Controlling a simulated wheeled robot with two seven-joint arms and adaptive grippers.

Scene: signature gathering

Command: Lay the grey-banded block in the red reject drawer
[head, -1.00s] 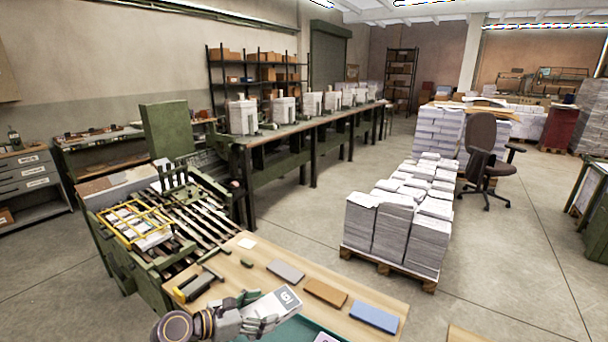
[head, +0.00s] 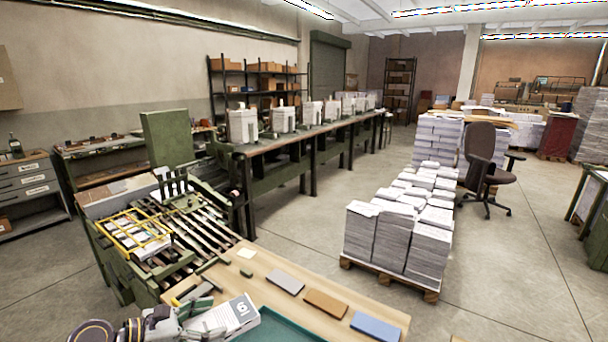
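A white block with a grey patch and a white numeral (head: 236,314) is at the bottom of the head view, tilted above the near end of the wooden table. My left gripper (head: 203,322) comes in from the bottom left. Its fingers are closed against the block's left part and hide some of it. I cannot make out a red drawer in this view. My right gripper is out of view.
On the wooden table (head: 262,263) lie grey (head: 285,281), brown (head: 326,303) and blue (head: 376,326) slabs, beside a green mat (head: 283,332). A green roller machine with a yellow frame (head: 137,232) stands left. Paper stacks on a pallet (head: 389,281) stand right.

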